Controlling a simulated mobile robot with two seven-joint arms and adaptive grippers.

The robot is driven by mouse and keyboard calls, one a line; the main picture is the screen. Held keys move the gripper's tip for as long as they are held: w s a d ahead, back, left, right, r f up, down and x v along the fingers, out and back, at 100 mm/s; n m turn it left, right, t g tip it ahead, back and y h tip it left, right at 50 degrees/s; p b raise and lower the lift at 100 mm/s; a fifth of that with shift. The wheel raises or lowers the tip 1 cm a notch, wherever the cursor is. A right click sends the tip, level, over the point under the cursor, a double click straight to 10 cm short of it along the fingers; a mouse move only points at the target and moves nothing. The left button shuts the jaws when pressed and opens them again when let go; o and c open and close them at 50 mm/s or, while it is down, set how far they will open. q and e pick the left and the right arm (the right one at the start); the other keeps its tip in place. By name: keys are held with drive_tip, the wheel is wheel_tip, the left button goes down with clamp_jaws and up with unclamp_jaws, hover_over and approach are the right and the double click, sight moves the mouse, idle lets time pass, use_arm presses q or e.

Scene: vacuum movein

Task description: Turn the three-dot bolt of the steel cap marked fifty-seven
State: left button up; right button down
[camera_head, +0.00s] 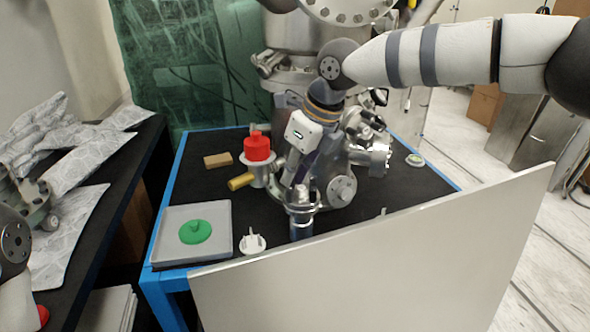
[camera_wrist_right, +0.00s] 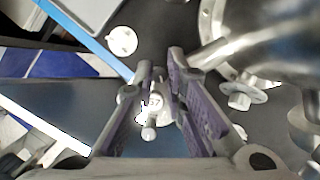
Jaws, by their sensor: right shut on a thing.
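My right gripper (camera_head: 301,186) reaches down from the upper right in the head view, its fingers around a small steel bolt at the top of a steel cap (camera_head: 302,207). The cap sits upright on a short steel post (camera_head: 301,231). In the right wrist view my right gripper (camera_wrist_right: 160,66) has its two purple-grey fingers on either side of the bright steel part (camera_wrist_right: 156,106). The fingers partly hide it. I cannot read a number or dots on it. My left gripper is not in view.
A grey tray (camera_head: 168,225) with a green knobbed disc (camera_head: 195,231) is at the left. A white pronged cap (camera_head: 252,244) lies beside it. A red-capped steel fitting (camera_head: 257,150) and large steel chamber (camera_head: 340,188) stand close behind. A pale panel (camera_head: 400,262) blocks the front.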

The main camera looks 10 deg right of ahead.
drive_tip(key=shift+r+m, duration=0.1)
drive_tip(key=shift+m, duration=0.4)
drive_tip(key=c, duration=1.9)
unclamp_jaws()
drive_tip(key=v, duration=1.2)
drive_tip(key=shift+s+a, duration=0.15)
drive_tip(key=shift+s, duration=0.05)
